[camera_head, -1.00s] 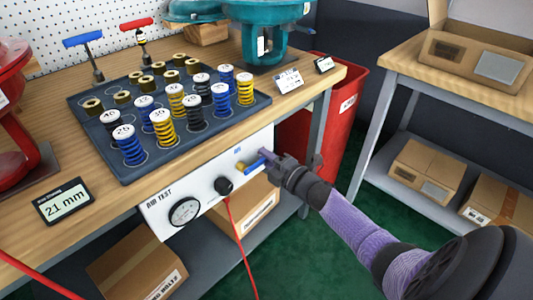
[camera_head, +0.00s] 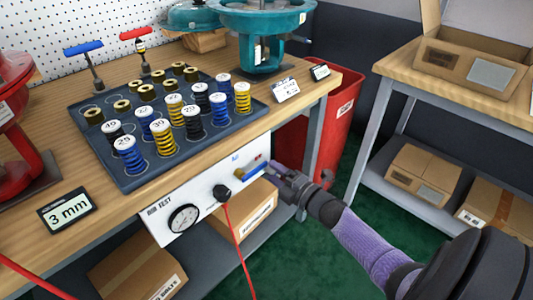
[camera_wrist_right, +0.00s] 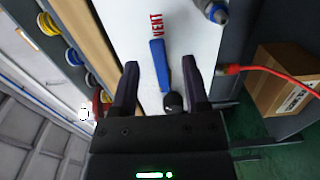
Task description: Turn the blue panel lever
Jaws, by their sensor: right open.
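The blue panel lever (camera_head: 253,173) is on the white test panel (camera_head: 215,187) under the bench's front edge. In the right wrist view the blue lever (camera_wrist_right: 160,66) lies between my right gripper's fingers, with its tip towards a red VENT label (camera_wrist_right: 156,24) and its dark round end (camera_wrist_right: 173,101) near the palm. My right gripper (camera_head: 274,171) is open at the panel's right end, and a gap shows between each finger and the lever. My left gripper is not in view.
A tray of springs (camera_head: 150,178) stands above on the bench. A display (camera_head: 65,210) reads 3 mm. A red bin (camera_head: 345,112) stands behind the arm.

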